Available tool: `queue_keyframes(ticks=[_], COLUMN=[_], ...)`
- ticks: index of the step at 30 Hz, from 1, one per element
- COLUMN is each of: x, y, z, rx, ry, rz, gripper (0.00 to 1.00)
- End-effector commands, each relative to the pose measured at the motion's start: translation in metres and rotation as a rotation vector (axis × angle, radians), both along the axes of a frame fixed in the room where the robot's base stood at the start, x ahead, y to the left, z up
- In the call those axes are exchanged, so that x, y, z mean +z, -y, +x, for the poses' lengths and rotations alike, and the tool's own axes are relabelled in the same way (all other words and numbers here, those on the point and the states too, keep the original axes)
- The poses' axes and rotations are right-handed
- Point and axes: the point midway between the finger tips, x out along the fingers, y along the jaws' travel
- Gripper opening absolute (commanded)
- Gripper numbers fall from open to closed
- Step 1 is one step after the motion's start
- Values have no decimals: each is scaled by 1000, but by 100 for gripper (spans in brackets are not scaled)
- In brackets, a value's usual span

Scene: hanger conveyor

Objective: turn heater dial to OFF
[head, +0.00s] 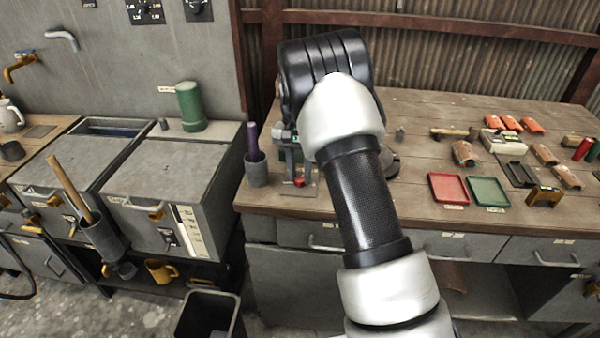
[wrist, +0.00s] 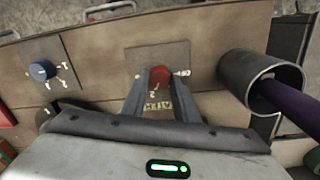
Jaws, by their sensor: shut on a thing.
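A red dial (wrist: 160,76) stands on a grey square plate (wrist: 178,54) in the wrist view, with small white marks around it. A label (wrist: 158,106) lies between my fingers and is too small to read surely. My gripper (wrist: 160,90) is shut on the red dial, one finger on each side. In the head view the red dial (head: 299,183) shows at the workbench's front left, below my gripper (head: 293,170). The dial's exact setting cannot be told.
A grey cup (wrist: 262,84) with a purple-handled tool stands close to the right of the dial in the wrist view. A blue dial (wrist: 42,70) is on a plate at left. Red (head: 449,189) and green (head: 487,192) trays lie farther right on the workbench (head: 400,112).

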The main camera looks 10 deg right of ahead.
Motion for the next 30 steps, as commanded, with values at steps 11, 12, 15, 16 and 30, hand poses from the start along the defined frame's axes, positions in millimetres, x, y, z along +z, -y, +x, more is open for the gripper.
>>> queue_keyframes(ticks=[11, 12, 15, 16, 30], x=[1, 1, 1, 1, 1], y=[0, 0, 0, 0, -1], z=[0, 0, 0, 0, -1], rx=[264, 301, 398, 426, 873], ry=[1, 0, 1, 1, 1], rz=[1, 1, 1, 1, 1], gripper=[5, 5, 5, 5, 5])
